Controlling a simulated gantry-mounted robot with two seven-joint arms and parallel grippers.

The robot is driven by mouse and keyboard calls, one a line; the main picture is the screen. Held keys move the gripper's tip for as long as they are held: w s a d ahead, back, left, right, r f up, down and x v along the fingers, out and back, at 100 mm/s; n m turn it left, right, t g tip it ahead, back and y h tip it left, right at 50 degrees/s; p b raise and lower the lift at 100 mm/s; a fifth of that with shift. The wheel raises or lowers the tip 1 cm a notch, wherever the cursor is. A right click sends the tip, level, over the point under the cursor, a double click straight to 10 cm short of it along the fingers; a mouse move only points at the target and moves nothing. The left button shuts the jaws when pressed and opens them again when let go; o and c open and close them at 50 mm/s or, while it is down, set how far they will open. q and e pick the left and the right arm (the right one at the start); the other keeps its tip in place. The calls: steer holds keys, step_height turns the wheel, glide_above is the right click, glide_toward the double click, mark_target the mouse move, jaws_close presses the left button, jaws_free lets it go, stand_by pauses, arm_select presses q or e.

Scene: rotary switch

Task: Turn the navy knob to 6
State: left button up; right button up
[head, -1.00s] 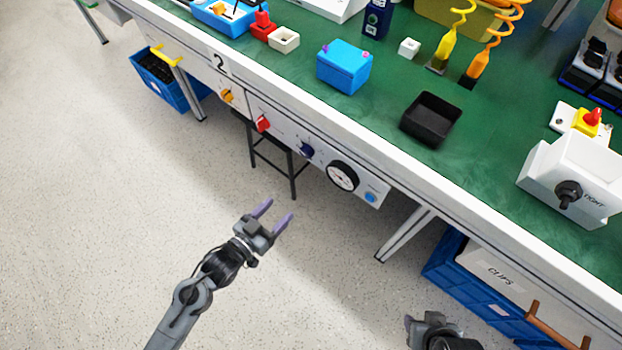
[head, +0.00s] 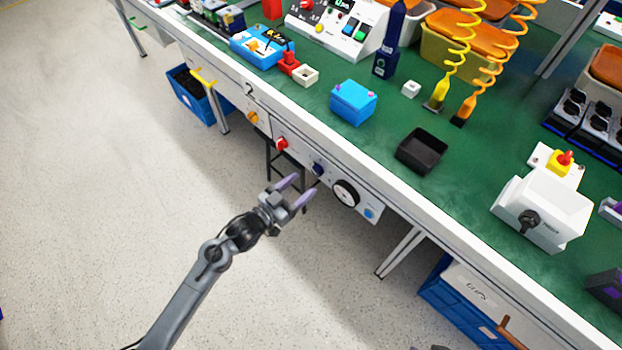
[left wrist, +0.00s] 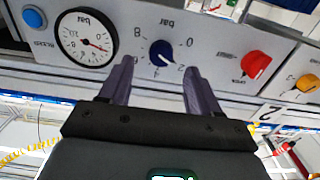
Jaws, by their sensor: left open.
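The navy knob (head: 318,168) is on the grey panel under the bench's front edge, between a red knob and a round gauge. In the left wrist view the navy knob (left wrist: 163,52) shows upside down, with a scale marked "bar" and the figures 0, 2 and 8 around it. The 6 mark is not clear, and I cannot tell the exact setting. My left gripper (head: 299,188) is open and empty in front of the panel. In the left wrist view its fingers (left wrist: 159,68) point at the knob, one on each side, apparently short of it. Only a dark sliver of my right gripper shows at the bottom edge.
A red knob (left wrist: 256,64) and an orange knob (left wrist: 307,83) lie on one side of the navy knob. The gauge (left wrist: 86,37) and a blue button (left wrist: 34,17) lie on the other. The bench edge (head: 345,148) overhangs above. The floor in front is clear.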

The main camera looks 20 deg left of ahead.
mark_target(315, 173)
arm_select(q)
steer(key=b+x, duration=0.1)
steer(key=x, duration=0.3)
steer(key=shift+a, duration=0.2)
steer(key=shift+w+d+b, duration=0.3)
steer(key=shift+w+b, duration=0.05)
steer(key=shift+w, duration=0.15)
steer(key=shift+r, duration=0.1)
steer(key=c, duration=1)
